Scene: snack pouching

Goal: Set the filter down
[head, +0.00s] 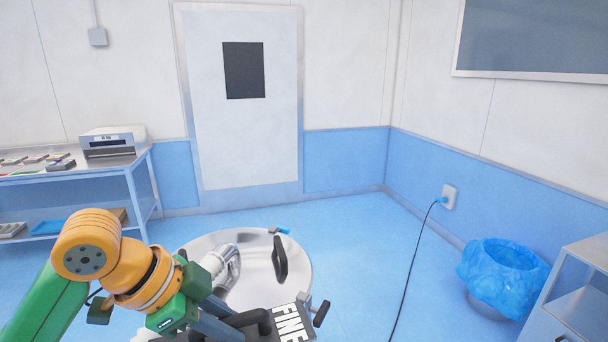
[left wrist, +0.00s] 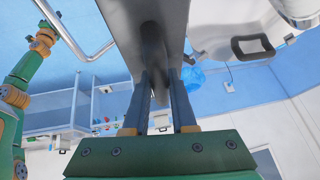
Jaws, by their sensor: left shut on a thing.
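My left gripper (head: 232,326) is shut on the black handle of the filter, at the bottom of the head view. The filter (head: 283,324) is dark, with a white label reading "FINE"; its lower part is cut off by the frame edge. In the left wrist view, the filter (left wrist: 122,22) is a wide grey body above my left gripper (left wrist: 160,82), whose two blue-grey fingers are on either side of the dark handle. I cannot tell whether the filter touches anything below. My right gripper does not show; part of my right arm shows at the left of the wrist view.
A round steel vessel (head: 205,241) with a black handle (head: 280,258) stands just beyond the filter. A side table (head: 60,172) with a sealing machine (head: 113,141) is at left. A blue-lined bin (head: 500,272) and a steel cabinet (head: 580,300) are at right. A cable (head: 411,275) crosses the floor.

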